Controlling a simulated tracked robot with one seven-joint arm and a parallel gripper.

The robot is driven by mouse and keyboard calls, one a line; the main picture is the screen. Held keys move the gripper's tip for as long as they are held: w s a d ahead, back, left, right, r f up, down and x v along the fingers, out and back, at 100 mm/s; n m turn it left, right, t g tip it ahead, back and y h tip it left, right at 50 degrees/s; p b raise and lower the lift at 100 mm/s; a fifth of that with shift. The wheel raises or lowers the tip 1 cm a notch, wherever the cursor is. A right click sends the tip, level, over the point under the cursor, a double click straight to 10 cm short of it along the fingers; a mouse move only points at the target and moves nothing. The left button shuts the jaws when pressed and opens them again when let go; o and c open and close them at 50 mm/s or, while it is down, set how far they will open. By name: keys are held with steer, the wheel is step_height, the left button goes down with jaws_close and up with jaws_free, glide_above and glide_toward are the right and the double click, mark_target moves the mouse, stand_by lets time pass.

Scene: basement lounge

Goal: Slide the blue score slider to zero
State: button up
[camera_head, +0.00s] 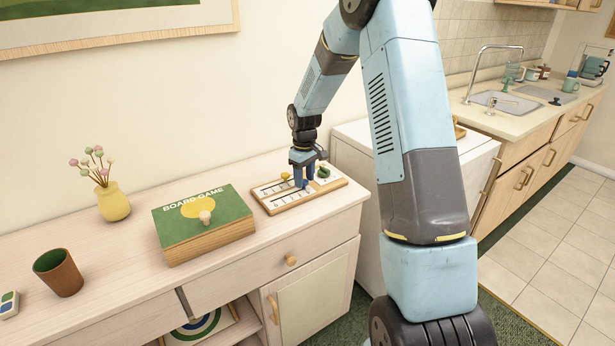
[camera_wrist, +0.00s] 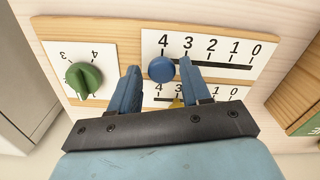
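The score board (camera_head: 335,185) is a white panel on a wooden base, lying on the cabinet top. In the wrist view, the blue score slider (camera_wrist: 161,69) is a round knob at the 4 end of the upper track (camera_wrist: 225,65). The numbers run from 4 at left to 0 at right. My gripper (camera_wrist: 159,66) is open, with one blue finger on each side of the knob and a visible gap to each.
A yellow slider (camera_wrist: 177,103) on the lower scale is partly hidden by my gripper. A green dial (camera_wrist: 84,76) sits left of the scales in the wrist view. A board game box (camera_head: 190,240) stands beside the board; a vase (camera_head: 113,203) is farther left.

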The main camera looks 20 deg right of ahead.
steer(key=shift+d, duration=0.1)
jaws_close()
stand_by(0.3)
